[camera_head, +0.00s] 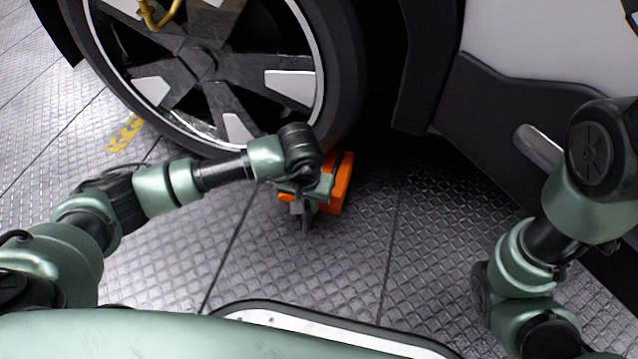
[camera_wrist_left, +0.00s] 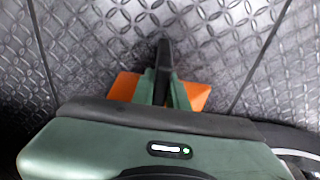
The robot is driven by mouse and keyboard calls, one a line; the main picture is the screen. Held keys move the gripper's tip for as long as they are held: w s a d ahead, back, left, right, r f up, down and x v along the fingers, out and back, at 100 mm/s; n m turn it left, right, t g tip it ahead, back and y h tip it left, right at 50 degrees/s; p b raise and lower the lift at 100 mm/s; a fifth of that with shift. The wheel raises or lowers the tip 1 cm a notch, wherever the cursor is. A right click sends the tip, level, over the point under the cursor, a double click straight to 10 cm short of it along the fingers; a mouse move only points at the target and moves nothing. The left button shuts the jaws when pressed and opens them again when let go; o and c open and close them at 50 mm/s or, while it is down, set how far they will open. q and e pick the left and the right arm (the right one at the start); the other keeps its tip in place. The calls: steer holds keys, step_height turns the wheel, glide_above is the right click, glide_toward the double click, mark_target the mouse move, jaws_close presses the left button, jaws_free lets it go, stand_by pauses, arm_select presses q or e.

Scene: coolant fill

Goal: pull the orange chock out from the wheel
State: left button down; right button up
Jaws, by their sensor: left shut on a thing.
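The orange chock (camera_head: 341,184) sits on the floor at the right side of the car wheel (camera_head: 206,68), close against the tyre. My left gripper (camera_head: 305,212) is at the chock's near side and is shut on it, covering part of it. In the left wrist view, orange parts of the chock (camera_wrist_left: 197,95) show on both sides of my left gripper (camera_wrist_left: 164,70). The exact grip point is hidden by the gripper body. I cannot tell whether the chock touches the tyre. My right arm shows at the right, but its gripper is not clearly visible.
The car's dark sill (camera_head: 490,105) and pale body panel (camera_head: 545,38) are at the upper right. The patterned tile floor (camera_head: 345,262) in front of the chock is clear. A yellow marking (camera_head: 124,134) is on the floor left of the wheel.

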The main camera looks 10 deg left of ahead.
arm_select(q)
steer(key=shift+d, duration=1.1)
steer(key=shift+s, duration=0.1)
